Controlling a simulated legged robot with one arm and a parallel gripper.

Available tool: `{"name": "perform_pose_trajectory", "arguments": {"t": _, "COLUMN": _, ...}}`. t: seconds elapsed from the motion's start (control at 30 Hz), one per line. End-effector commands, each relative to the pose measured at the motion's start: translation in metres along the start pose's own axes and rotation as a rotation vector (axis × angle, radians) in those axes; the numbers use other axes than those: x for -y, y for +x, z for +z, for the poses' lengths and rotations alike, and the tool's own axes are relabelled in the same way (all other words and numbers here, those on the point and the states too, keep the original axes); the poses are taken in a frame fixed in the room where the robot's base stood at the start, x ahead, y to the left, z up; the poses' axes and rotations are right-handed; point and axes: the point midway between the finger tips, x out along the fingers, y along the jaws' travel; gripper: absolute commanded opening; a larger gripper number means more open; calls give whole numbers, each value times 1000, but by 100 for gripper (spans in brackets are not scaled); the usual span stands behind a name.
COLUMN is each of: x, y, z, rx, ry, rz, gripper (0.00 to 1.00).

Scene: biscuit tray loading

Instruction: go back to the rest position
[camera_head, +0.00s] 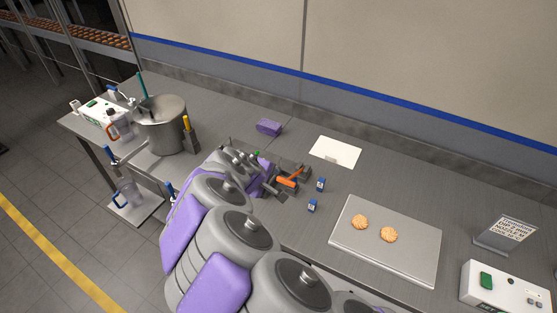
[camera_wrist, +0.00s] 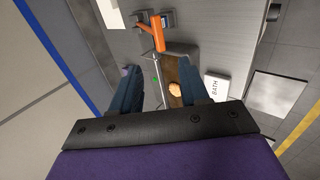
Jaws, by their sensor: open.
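My arm reaches in from the bottom of the head view, and its grey and purple links hide part of the table. My gripper (camera_wrist: 159,64) shows in the wrist view as two dark blue fingers standing apart. A brown surface with one biscuit (camera_wrist: 174,90) shows between and beyond the fingers; I cannot tell how far below it lies. In the head view a flat grey tray (camera_head: 400,262) bears two biscuits, one at the left (camera_head: 360,222) and one at the right (camera_head: 389,234). The fingertips are hard to make out in the head view.
An orange-handled clamp (camera_head: 287,182) stands close to my wrist, with two small blue-and-white boxes (camera_head: 320,185) beside it. A steel pot (camera_head: 163,135), a purple block (camera_head: 268,127), a white card (camera_head: 335,151) and a control box (camera_head: 507,288) stand on the table. A wall runs along the back.

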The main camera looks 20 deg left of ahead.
Motion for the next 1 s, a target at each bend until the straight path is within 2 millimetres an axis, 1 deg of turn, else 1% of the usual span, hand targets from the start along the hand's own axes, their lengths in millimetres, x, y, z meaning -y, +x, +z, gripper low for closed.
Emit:
{"name": "perform_pose_trajectory", "arguments": {"t": 0.13, "x": 0, "y": 0, "z": 1, "rx": 0, "ry": 1, "rz": 0, "gripper": 45}}
{"name": "perform_pose_trajectory", "arguments": {"t": 0.2, "x": -4, "y": -1, "z": 6, "rx": 6, "ry": 13, "rz": 0, "gripper": 45}}
{"name": "perform_pose_trajectory", "arguments": {"t": 0.27, "x": -11, "y": -1, "z": 17, "rx": 23, "ry": 40, "rz": -2, "gripper": 45}}
{"name": "perform_pose_trajectory", "arguments": {"t": 0.33, "x": -24, "y": -3, "z": 40, "rx": 57, "ry": 99, "rz": -5, "gripper": 45}}
{"name": "perform_pose_trajectory", "arguments": {"t": 0.37, "x": -31, "y": -5, "z": 54, "rx": 77, "ry": 135, "rz": -9, "gripper": 45}}
{"name": "perform_pose_trajectory", "arguments": {"t": 0.4, "x": -40, "y": -6, "z": 77, "rx": 110, "ry": 188, "rz": -18, "gripper": 45}}
{"name": "perform_pose_trajectory", "arguments": {"t": 0.47, "x": -52, "y": -13, "z": 115, "rx": 163, "ry": 283, "rz": -35, "gripper": 45}}
{"name": "perform_pose_trajectory", "arguments": {"t": 0.5, "x": -58, "y": -19, "z": 142, "rx": 196, "ry": 349, "rz": -48, "gripper": 45}}
{"name": "perform_pose_trajectory", "arguments": {"t": 0.57, "x": -61, "y": -28, "z": 183, "rx": 250, "ry": 451, "rz": -76, "gripper": 45}}
{"name": "perform_pose_trajectory", "arguments": {"t": 0.6, "x": -60, "y": -35, "z": 208, "rx": 284, "ry": 515, "rz": -96, "gripper": 45}}
{"name": "perform_pose_trajectory", "arguments": {"t": 0.67, "x": -56, "y": -46, "z": 242, "rx": 325, "ry": 610, "rz": -127, "gripper": 45}}
{"name": "perform_pose_trajectory", "arguments": {"t": 0.7, "x": -50, "y": -54, "z": 264, "rx": 355, "ry": 672, "rz": -154, "gripper": 45}}
{"name": "perform_pose_trajectory", "arguments": {"t": 0.8, "x": -30, "y": -75, "z": 309, "rx": 417, "ry": 814, "rz": -218, "gripper": 45}}
{"name": "perform_pose_trajectory", "arguments": {"t": 0.87, "x": -12, "y": -88, "z": 332, "rx": 453, "ry": 893, "rz": -265, "gripper": 45}}
{"name": "perform_pose_trajectory", "arguments": {"t": 0.9, "x": 0, "y": -97, "z": 345, "rx": 473, "ry": 944, "rz": -295, "gripper": 45}}
{"name": "perform_pose_trajectory", "arguments": {"t": 0.97, "x": 18, "y": -111, "z": 361, "rx": 498, "ry": 1013, "rz": -341, "gripper": 45}}
{"name": "perform_pose_trajectory", "arguments": {"t": 1.0, "x": 33, "y": -121, "z": 370, "rx": 514, "ry": 1056, "rz": -376, "gripper": 45}}
